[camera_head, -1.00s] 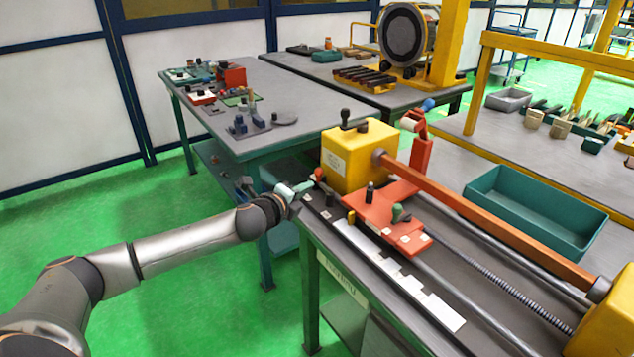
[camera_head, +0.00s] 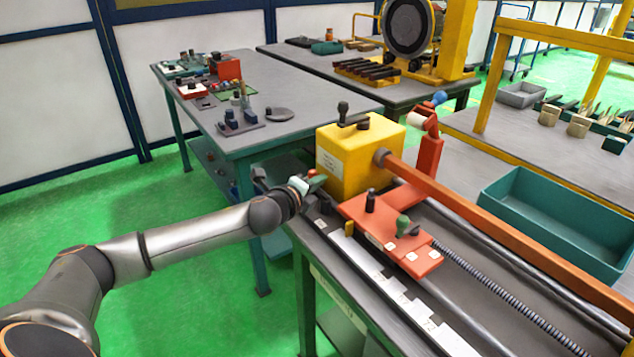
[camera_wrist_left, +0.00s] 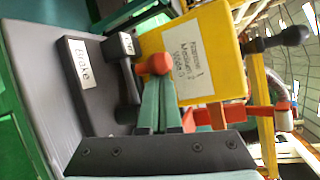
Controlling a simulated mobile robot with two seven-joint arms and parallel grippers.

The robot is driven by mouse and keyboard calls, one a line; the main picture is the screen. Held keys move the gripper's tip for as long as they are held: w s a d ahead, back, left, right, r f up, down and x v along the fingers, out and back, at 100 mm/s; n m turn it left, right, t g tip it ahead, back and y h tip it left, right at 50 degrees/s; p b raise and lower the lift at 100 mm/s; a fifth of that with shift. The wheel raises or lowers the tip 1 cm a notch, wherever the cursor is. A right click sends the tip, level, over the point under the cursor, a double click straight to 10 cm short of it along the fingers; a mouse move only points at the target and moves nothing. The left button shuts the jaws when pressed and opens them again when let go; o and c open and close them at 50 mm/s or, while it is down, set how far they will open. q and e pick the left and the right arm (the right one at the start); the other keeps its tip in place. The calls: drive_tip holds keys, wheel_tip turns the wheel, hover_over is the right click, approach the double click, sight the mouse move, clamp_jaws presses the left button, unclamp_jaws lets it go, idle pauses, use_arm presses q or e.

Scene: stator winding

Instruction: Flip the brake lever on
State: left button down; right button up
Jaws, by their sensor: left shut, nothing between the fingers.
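A black brake unit (camera_wrist_left: 95,95) with a white "Brake" label fills the left-middle of the left wrist view. It has a black block with a small white label (camera_wrist_left: 127,44) and a dark lever-like part (camera_wrist_left: 128,97) beside my fingers. In the head view the unit is small and dark (camera_head: 318,207), at the bench's left edge. My left gripper (camera_head: 308,182) is shut and empty just left of the yellow housing (camera_head: 345,165). Its green fingers (camera_wrist_left: 157,105) show close beside the lever-like part; contact cannot be told. A red rounded piece (camera_wrist_left: 157,62) shows at the fingertips. My right gripper is out of view.
The yellow housing has a dark-knobbed handle (camera_head: 343,108) on top. An orange bar (camera_head: 480,215) runs right from it. A red carriage (camera_head: 385,225) and a white scale strip (camera_head: 400,295) lie nearby. A teal tray (camera_head: 560,225) sits right. Green floor left of the bench is clear.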

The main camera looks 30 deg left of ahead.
use_arm(q)
drive_tip(key=shift+s+n+y, duration=0.1)
drive_tip(key=shift+n+y, duration=0.2)
drive_tip(key=shift+y, duration=0.1)
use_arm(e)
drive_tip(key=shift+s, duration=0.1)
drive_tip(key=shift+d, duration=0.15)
